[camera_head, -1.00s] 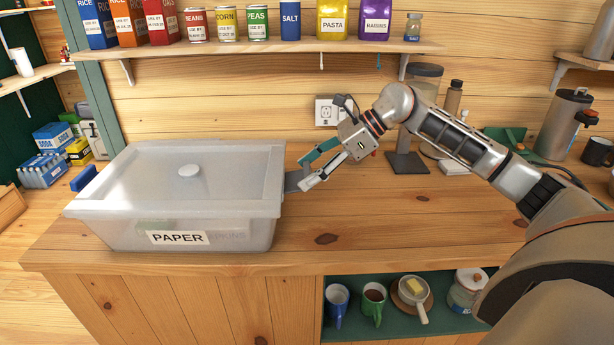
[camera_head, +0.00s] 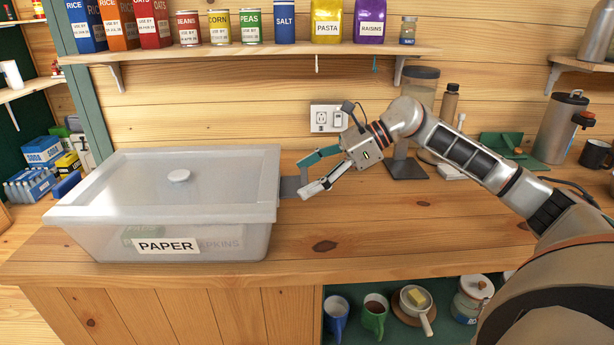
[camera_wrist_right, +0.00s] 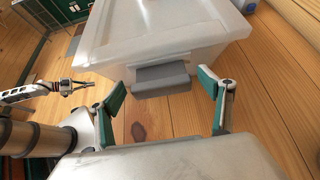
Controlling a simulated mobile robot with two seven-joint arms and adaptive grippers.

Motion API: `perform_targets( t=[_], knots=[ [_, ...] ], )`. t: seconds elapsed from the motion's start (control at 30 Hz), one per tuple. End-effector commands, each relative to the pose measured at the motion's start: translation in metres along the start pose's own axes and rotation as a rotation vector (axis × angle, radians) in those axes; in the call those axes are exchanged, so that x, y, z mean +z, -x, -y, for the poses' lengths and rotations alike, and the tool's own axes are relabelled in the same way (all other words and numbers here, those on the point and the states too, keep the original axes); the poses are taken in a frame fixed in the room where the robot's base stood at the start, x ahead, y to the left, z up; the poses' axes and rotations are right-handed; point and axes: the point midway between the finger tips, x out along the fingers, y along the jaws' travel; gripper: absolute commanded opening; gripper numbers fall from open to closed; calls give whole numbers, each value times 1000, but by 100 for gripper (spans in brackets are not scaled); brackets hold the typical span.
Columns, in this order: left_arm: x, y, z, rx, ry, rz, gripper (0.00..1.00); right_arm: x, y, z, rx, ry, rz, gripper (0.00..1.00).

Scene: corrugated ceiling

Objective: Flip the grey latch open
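A translucent lidded box labelled PAPER (camera_head: 100,225) stands on the wooden counter. Its grey latch (camera_head: 290,187) sticks out from its right side; in the right wrist view the latch (camera_wrist_right: 162,80) is a grey flap below the lid rim. My right gripper (camera_head: 303,175) is open at the latch. In the right wrist view its green-padded fingers (camera_wrist_right: 164,94) stand on either side of the latch, with gaps showing. My left gripper (camera_wrist_right: 77,87) shows small at the left of the wrist view, apparently open and empty; it is out of the head view.
A blue piece (camera_head: 67,185) shows at the box's left side. A wall socket (camera_head: 327,118) and a dark-based stand (camera_head: 407,168) are behind my right gripper. A shelf (camera_head: 250,52) with tins and packets runs above. The counter right of the box is mostly clear.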

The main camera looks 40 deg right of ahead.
Motion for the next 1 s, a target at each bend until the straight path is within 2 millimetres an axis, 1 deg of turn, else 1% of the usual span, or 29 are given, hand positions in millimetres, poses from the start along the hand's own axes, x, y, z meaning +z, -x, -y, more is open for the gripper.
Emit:
perform_targets(
  t=[0.2,0.27,0.33,0.47,0.6,0.8,0.9,1.0],
  knots=[
    [0,-1,2,-1,-4,-1,0,0,1,0,-1,-1,-1,79],
    [0,-1,2,-1,-3,-1,0,-1,5,1,-2,-1,-2,79],
    [1,-1,1,0,-2,0,0,-1,12,1,-3,-2,-3,79],
    [1,-1,0,0,-1,1,0,-1,34,1,-4,-1,-4,79],
    [1,-1,0,1,-1,1,0,-1,64,1,-4,-2,-4,79],
    [1,0,0,1,0,2,0,-2,99,1,-2,-3,-4,79],
    [1,0,0,1,0,2,0,-1,110,1,-1,-3,-3,79],
    [1,0,0,1,0,2,0,-1,117,0,0,-2,-2,79]
  ],
)
